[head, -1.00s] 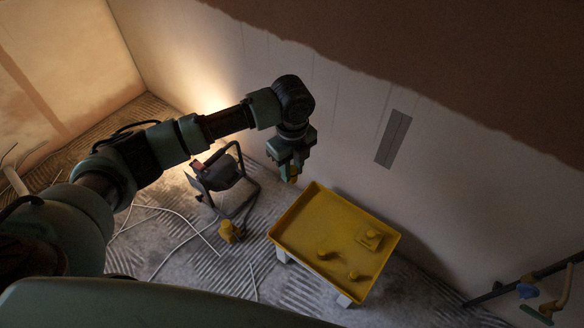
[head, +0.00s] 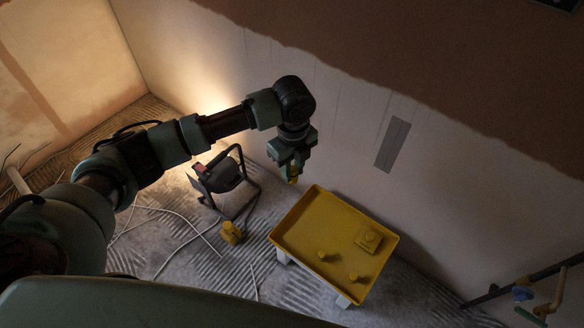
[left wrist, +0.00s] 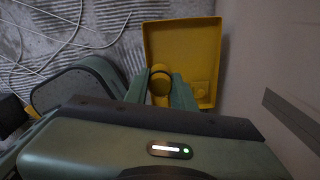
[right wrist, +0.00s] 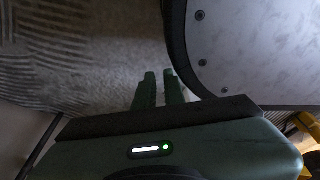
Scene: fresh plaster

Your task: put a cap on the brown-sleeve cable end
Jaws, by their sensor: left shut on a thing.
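My left gripper (head: 292,178) is shut on a small yellow cap (left wrist: 160,82) and holds it above the back left corner of the yellow tray (head: 300,218), close to the wall. In the left wrist view the cap sits between the two fingers, with the tray beyond. I cannot make out a brown-sleeve cable end for certain.
A square yellow piece (head: 369,240) lies in the tray. A dark work lamp (head: 220,175) and a yellow object (head: 231,233) are on the floor left of it, among loose pale cables. A grey strip (head: 393,145) is on the wall. Blue, tan and green parts (head: 540,305) show at lower right.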

